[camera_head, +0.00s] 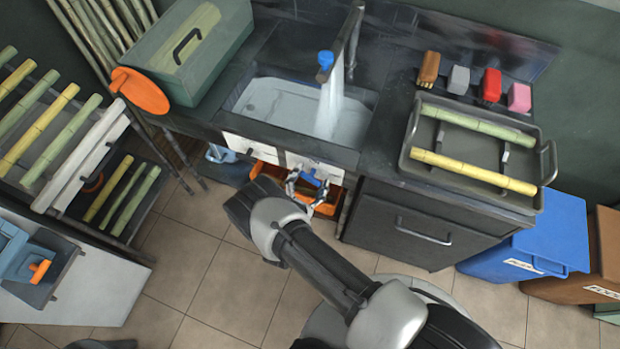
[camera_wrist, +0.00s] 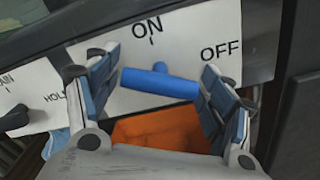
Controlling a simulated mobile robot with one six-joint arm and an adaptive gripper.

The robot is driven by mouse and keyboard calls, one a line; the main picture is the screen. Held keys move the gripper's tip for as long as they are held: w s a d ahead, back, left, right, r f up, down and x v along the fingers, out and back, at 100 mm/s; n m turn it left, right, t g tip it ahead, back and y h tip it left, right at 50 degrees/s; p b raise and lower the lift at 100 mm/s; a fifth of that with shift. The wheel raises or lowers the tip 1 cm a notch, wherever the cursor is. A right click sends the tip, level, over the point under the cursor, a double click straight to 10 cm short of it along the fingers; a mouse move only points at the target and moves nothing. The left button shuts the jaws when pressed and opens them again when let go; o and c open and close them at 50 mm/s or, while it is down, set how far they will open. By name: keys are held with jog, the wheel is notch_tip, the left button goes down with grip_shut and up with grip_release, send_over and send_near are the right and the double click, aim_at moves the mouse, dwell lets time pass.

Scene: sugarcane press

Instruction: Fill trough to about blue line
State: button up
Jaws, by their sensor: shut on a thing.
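The trough (camera_head: 240,98) is a grey sink set in the dark counter, with water (camera_head: 290,112) in it. A white stream (camera_head: 329,108) falls from the spout (camera_head: 345,45) into the trough. I cannot make out a blue line. A blue valve handle (camera_wrist: 162,84) sits on a white plate (camera_wrist: 160,38) marked ON and OFF, below the trough's front edge. My gripper (camera_wrist: 160,82) is shut on the handle, one finger at each of its ends; the head view also shows my gripper (camera_head: 308,188) there.
A second white plate (camera_wrist: 28,100) with a black lever and the word HOLD is to the left. An orange bin (camera_wrist: 165,128) is below. A tray (camera_head: 408,160) with yellow and green canes is on the right counter. A drawer (camera_head: 415,225) is below it.

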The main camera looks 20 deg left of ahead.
jog(key=shift+m, duration=0.5)
jog(key=o, duration=1.1)
jog(key=s, duration=0.8)
jog(key=s+a, duration=0.1)
jog(key=s, duration=0.3)
